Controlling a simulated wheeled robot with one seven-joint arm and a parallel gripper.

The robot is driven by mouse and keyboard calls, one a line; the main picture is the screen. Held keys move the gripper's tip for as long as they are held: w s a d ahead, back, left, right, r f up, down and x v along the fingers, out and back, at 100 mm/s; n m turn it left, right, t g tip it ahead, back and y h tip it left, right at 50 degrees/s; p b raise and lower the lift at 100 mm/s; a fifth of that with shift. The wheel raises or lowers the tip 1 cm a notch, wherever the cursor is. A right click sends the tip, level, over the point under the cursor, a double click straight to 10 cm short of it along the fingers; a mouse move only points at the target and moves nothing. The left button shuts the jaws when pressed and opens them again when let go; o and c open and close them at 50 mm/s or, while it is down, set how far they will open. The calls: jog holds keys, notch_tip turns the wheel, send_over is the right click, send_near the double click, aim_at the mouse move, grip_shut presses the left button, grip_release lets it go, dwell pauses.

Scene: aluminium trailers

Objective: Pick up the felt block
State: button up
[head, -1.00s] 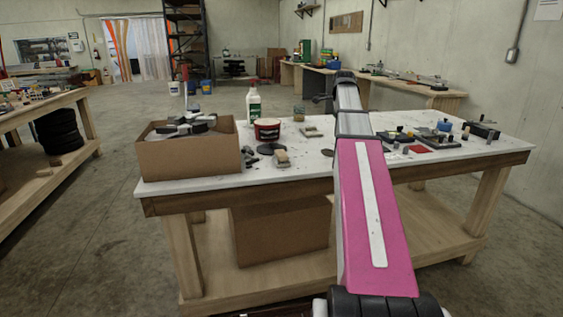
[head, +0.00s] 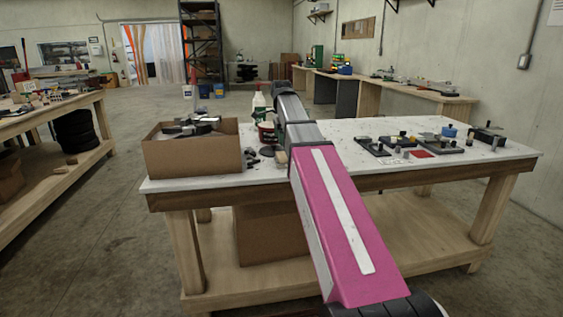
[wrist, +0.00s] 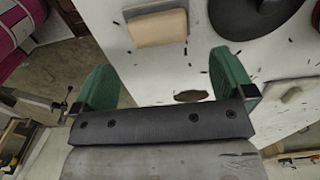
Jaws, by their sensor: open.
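A small block with a tan, rounded body and a grey layer, which looks like the felt block (wrist: 158,27), lies on the white tabletop at the top of the wrist view. In the head view the block (head: 281,158) shows only partly beside my arm. My gripper (wrist: 166,62) is open, its two green fingers spread wide with nothing between them. The block is just beyond the fingertips, roughly in line with the gap. In the head view my arm hides most of my gripper.
A dark round disc (wrist: 252,14) lies right of the block. Dark trays and tools (head: 437,145) occupy the right side.

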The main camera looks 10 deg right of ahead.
aim_at(282, 154)
jog(key=shift+s+f, duration=0.15)
jog(key=shift+f, duration=3.85)
jog(key=shift+c, duration=0.3)
jog(key=c, duration=0.9)
jog(key=shift+r, duration=0.1)
jog(key=shift+r, duration=0.4)
jog(key=r, duration=0.3)
jog(key=shift+s+a+r, duration=0.2)
jog(key=shift+a+r, duration=0.15)
jog(key=s+a+r, duration=0.2)
jog(key=a, duration=0.1)
jog(key=s+a+r, duration=0.1)
jog(key=a+r, duration=0.1)
jog(key=a, duration=0.1)
jog(key=s+a+r, duration=0.2)
jog(key=a, duration=0.1)
jog(key=shift+s+a+r, duration=0.2)
jog(key=shift+s, duration=0.1)
